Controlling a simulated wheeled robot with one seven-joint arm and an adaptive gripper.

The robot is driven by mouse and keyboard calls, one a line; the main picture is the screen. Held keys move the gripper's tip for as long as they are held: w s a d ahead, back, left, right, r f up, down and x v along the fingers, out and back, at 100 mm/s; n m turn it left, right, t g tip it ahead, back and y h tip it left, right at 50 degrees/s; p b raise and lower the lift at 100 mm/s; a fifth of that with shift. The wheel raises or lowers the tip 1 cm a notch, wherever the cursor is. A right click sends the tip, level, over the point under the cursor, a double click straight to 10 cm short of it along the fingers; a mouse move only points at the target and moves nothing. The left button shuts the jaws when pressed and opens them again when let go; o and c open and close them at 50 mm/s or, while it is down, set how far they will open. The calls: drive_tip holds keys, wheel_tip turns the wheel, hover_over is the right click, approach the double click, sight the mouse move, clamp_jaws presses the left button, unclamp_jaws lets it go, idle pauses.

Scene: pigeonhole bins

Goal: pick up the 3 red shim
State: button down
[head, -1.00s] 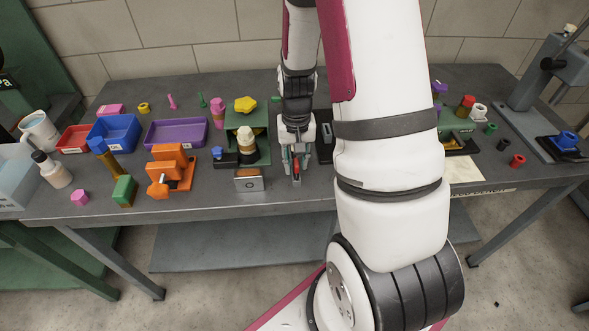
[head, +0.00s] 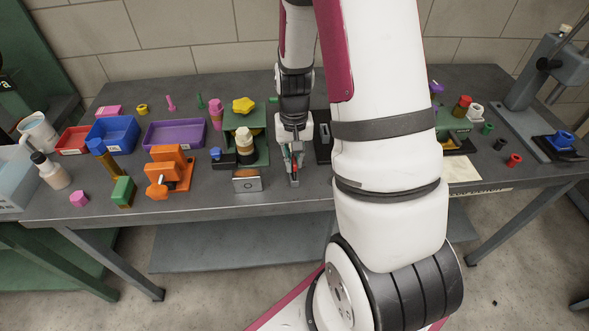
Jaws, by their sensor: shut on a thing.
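My gripper (head: 293,176) points down just above the table, right of the metal box. A small red piece (head: 287,152), which looks like the red shim, shows at its fingers, and the gripper is shut on it. The fingers and my arm hide most of the piece, so its shape and any number on it cannot be read. I cannot tell whether it touches the table.
A metal box (head: 247,181) and a dark green stand (head: 262,150) with a cream-topped bottle (head: 245,142) are close on the left. An orange fixture (head: 171,172) and a purple tray (head: 152,139) are farther left. A dark block (head: 323,140) stands to the right.

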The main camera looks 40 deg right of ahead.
sight(294, 161)
drive_tip(key=shift+r+p, duration=1.55)
drive_tip(key=shift+r, duration=2.1)
